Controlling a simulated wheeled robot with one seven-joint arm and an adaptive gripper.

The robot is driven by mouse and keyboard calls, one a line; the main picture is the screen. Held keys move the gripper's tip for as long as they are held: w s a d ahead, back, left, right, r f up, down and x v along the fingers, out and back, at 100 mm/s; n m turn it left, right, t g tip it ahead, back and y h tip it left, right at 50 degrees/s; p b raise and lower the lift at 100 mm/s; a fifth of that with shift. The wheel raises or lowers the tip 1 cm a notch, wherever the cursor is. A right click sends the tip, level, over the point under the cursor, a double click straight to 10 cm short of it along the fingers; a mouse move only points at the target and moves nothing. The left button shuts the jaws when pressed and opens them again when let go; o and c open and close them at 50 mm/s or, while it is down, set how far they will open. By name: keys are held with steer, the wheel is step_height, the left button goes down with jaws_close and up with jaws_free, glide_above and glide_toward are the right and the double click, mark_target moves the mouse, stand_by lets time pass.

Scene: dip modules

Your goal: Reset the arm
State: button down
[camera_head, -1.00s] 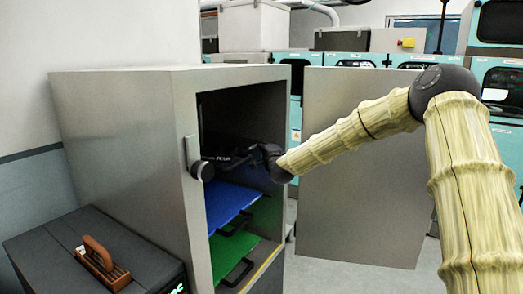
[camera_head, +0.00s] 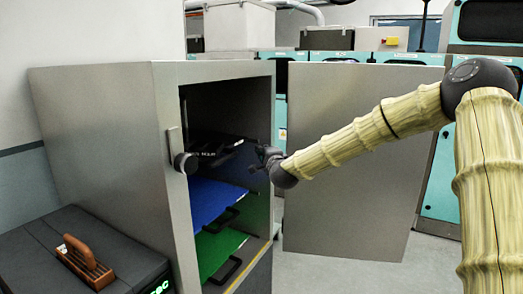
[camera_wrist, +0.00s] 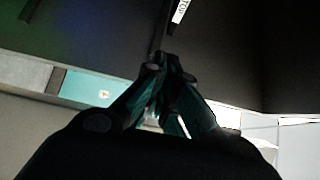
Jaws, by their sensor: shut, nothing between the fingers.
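My gripper (camera_head: 259,156) is shut and empty at the end of my arm, at the right edge of the open grey cabinet (camera_head: 105,150). In the wrist view the two fingers (camera_wrist: 162,70) come together below a dark surface with a strip of white lettering. In the cabinet, a black module (camera_head: 213,148) with pale lettering sits on the upper level. A blue tray (camera_head: 208,197) and a green tray (camera_head: 217,248) with dark handles lie below it. In the head view, the gripper appears apart from the module.
The cabinet door (camera_head: 350,160) stands open to the right, behind my arm. A dark case (camera_head: 95,240) with a brown handle block (camera_head: 84,262) is at the lower left. Teal machines (camera_head: 440,180) line the back. Grey floor shows at the lower right.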

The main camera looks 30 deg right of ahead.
steer(key=shift+s+a, duration=0.5)
steer(key=shift+s, duration=2)
steer(key=s+a+f+n+g+y, duration=0.1)
steer(key=s+a+f+n+g, duration=0.25)
steer(key=f, duration=0.65)
steer(key=s+a+f+n+g+y+p, duration=0.15)
steer(key=s+a+f, duration=0.35)
steer(key=f, duration=0.6)
steer(key=s+a+f+n+g+y+b, duration=0.1)
steer(key=s+a+f+n, duration=0.25)
steer(key=a+f, duration=0.45)
steer(key=s+a+f+n+g+p, duration=0.1)
steer(key=s+f+n+g, duration=0.2)
steer(key=s+f, duration=0.55)
steer(key=s+a+f+n+g, duration=0.2)
steer(key=s+f, duration=0.6)
steer(key=f, duration=0.2)
steer(key=s+a+f+n+g, duration=0.1)
steer(key=s+f+n+g, duration=0.2)
steer(key=s, duration=1.1)
steer(key=s+f+n+g+p, duration=0.1)
steer(key=s+f+n+g, duration=0.2)
steer(key=s, duration=1.1)
step_height(320, 180, down, 2)
steer(key=shift+a+f+g, duration=0.25)
steer(key=shift+a+g, duration=0.05)
steer(key=shift+a, duration=0.05)
steer(key=shift+s, duration=0.1)
